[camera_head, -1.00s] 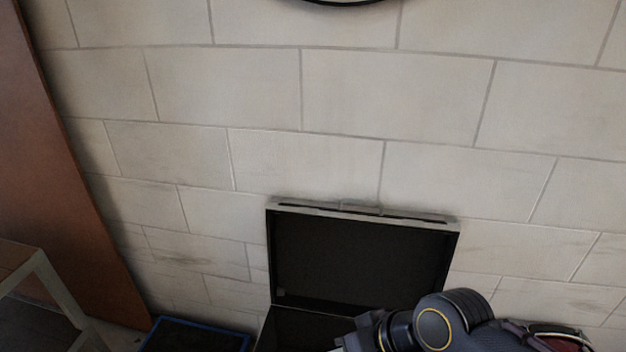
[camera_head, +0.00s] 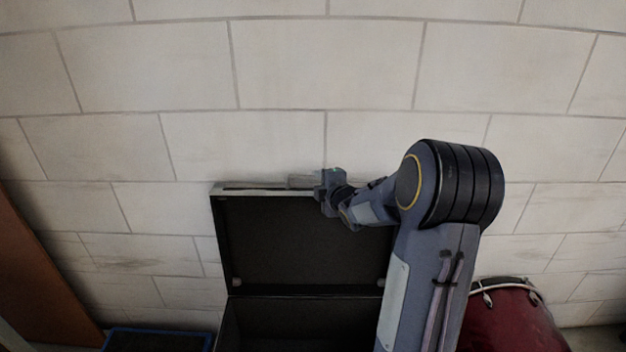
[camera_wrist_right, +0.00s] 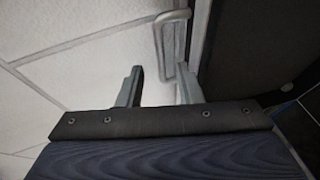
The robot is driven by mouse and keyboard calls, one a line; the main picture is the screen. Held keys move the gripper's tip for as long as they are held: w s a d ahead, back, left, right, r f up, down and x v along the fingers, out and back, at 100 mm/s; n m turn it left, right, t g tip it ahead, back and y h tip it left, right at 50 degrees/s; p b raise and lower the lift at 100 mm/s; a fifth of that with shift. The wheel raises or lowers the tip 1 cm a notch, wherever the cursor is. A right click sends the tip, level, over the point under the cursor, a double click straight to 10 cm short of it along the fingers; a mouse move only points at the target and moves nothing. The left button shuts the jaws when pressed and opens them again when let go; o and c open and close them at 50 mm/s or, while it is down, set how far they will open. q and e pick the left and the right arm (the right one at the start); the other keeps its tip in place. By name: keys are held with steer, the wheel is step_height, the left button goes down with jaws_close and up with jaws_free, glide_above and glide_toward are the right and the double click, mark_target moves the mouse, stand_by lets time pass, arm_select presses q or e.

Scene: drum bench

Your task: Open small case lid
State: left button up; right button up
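The small case (camera_head: 300,240) stands open against the wall, its dark lid raised upright above the base (camera_head: 290,325). A metal handle (camera_head: 305,181) sits on the lid's top edge, and it also shows in the right wrist view (camera_wrist_right: 173,45). My right gripper (camera_head: 308,180) is at the lid's top edge, beside the handle. In the right wrist view its two fingers (camera_wrist_right: 160,85) are apart, with the end of the handle near the right finger; I cannot tell whether they touch. My left gripper is not in view.
A red drum (camera_head: 515,320) stands at the lower right, beside my right arm. A blue-edged dark mat or tray (camera_head: 157,340) lies left of the case. A brown panel (camera_head: 35,280) leans at the far left. The block wall is close behind the lid.

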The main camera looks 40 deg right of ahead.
mark_target(312, 178)
steer(key=x, duration=0.5)
steer(key=shift+w+f+p, duration=0.1)
steer(key=shift+w+p, duration=0.3)
jaws_close()
